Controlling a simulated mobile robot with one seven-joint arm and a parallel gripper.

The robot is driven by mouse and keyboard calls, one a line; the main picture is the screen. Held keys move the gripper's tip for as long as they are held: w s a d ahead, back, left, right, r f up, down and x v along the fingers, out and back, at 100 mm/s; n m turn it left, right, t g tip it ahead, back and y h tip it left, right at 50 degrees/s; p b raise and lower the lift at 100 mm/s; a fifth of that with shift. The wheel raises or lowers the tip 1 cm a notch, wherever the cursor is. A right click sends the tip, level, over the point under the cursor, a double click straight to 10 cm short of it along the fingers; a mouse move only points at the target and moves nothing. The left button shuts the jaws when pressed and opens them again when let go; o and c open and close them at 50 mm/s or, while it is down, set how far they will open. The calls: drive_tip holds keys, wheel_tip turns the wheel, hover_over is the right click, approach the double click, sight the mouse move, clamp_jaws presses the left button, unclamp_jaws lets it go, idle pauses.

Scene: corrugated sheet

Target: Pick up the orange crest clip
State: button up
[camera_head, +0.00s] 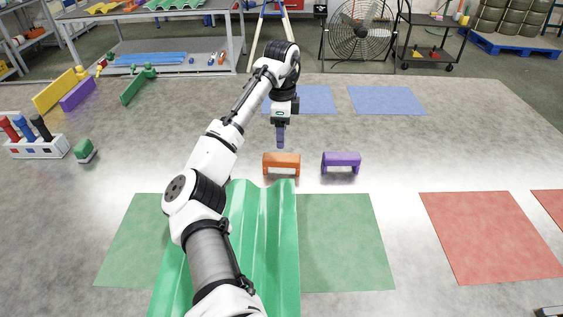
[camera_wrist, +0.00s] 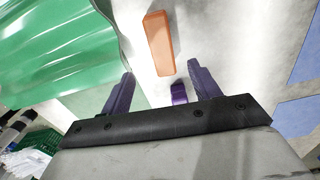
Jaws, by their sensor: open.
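The orange crest clip (camera_head: 281,163) stands on the grey surface just beyond the far end of the green corrugated sheet (camera_head: 265,240). My gripper (camera_head: 281,142) points down above and slightly beyond the clip, apart from it. In the wrist view, the orange clip (camera_wrist: 159,43) lies ahead of my open fingers (camera_wrist: 161,88), roughly in line with the gap between them. The green sheet (camera_wrist: 60,45) fills the upper left of the wrist view.
A purple clip (camera_head: 341,161) stands just right of the orange one; a purple piece (camera_wrist: 179,93) also shows in the wrist view. Green (camera_head: 345,240), red (camera_head: 490,235) and blue (camera_head: 387,100) mats lie flat. A marker holder (camera_head: 38,147) and a green-handled eraser (camera_head: 84,150) stand at left.

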sight(282, 156)
wheel_tip(282, 156, down, 6)
drive_tip(key=shift+r, duration=0.2)
drive_tip(key=shift+w+f+p, duration=0.15)
drive_tip(key=shift+f+p, duration=0.15)
drive_tip(key=shift+f, duration=1.85)
drive_tip(key=c, duration=1.1)
drive_tip(key=shift+r, duration=0.15)
